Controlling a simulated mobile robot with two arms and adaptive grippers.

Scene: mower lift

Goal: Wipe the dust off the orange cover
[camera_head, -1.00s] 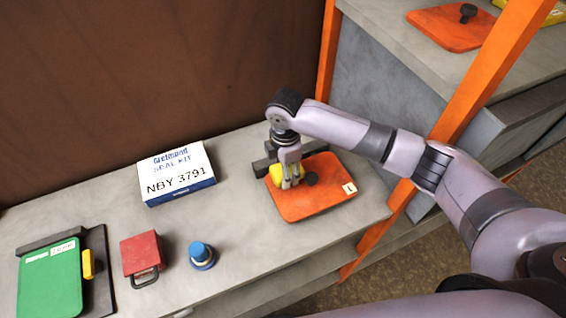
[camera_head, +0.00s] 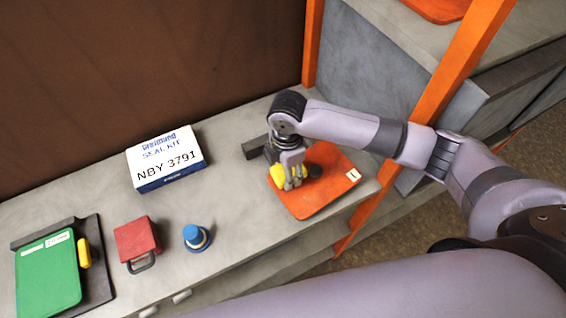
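The orange cover (camera_head: 312,203) lies flat on the grey shelf, with a dark knob (camera_head: 315,171) and a small white label (camera_head: 353,175) at its right corner. My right gripper (camera_head: 291,183) comes in from the right and is shut on a yellow block, perhaps a sponge (camera_head: 277,174). It holds the block down on the left part of the cover, just left of the knob. The gripper and block hide that part of the cover. I cannot make out dust on the visible surface. My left gripper is not in view.
An orange post (camera_head: 365,212) stands to the right. A dark bar lies behind the gripper.

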